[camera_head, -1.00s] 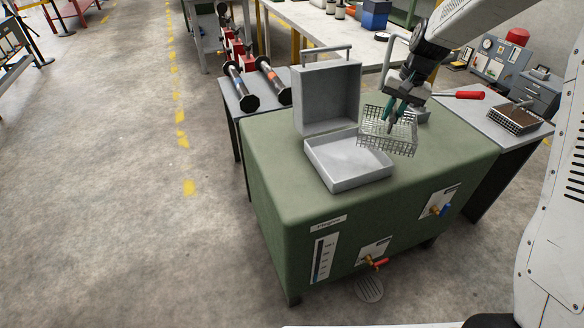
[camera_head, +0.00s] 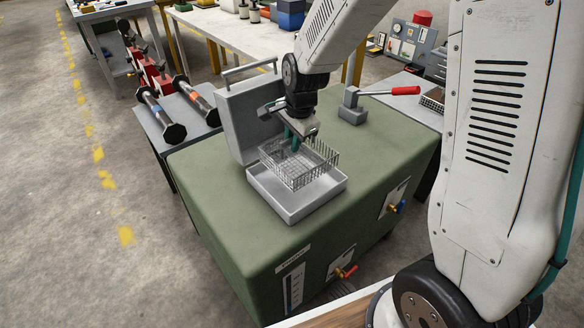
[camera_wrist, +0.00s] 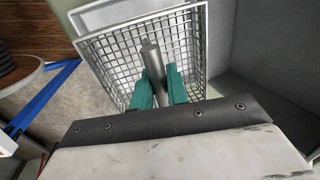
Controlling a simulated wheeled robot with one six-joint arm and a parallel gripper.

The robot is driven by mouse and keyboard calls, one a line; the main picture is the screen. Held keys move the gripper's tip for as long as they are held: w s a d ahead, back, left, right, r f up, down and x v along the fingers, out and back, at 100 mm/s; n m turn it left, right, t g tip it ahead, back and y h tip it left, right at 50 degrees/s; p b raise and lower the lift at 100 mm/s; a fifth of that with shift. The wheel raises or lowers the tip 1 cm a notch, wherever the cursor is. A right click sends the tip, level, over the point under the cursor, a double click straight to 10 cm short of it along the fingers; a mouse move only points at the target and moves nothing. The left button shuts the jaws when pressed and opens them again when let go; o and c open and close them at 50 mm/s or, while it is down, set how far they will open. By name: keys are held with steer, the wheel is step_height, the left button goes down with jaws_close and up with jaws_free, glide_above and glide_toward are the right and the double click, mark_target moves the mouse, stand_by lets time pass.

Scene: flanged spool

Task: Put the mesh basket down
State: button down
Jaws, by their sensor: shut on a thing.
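The mesh basket (camera_head: 312,167) is a wire-grid basket held over the open grey metal box (camera_head: 296,209) on the green cabinet. My gripper (camera_head: 293,143) reaches down into the basket from above. In the wrist view, the teal fingers of my gripper (camera_wrist: 160,88) are shut on a grey post of the basket (camera_wrist: 113,62). The basket is above the box's tray, roughly level, and seems clear of its floor. I cannot tell whether it touches the rim. The box's lid (camera_head: 247,115) stands upright at the back.
The green cabinet top (camera_head: 385,143) has free room right of the box. A grey block with a red-handled lever (camera_head: 352,107) stands behind it. A side table with dark rollers (camera_head: 165,115) is at the left, and another table with a brown-filled tray (camera_head: 433,98) is at the right.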

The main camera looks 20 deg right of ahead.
mark_target(292, 162)
step_height(292, 162, down, 4)
steer(key=shift+w+a, duration=0.1)
steer(key=shift+a, duration=0.05)
steer(key=shift+f, duration=1.9)
steer(key=shift+f, duration=0.1)
steer(key=c, duration=1.4)
jaws_free()
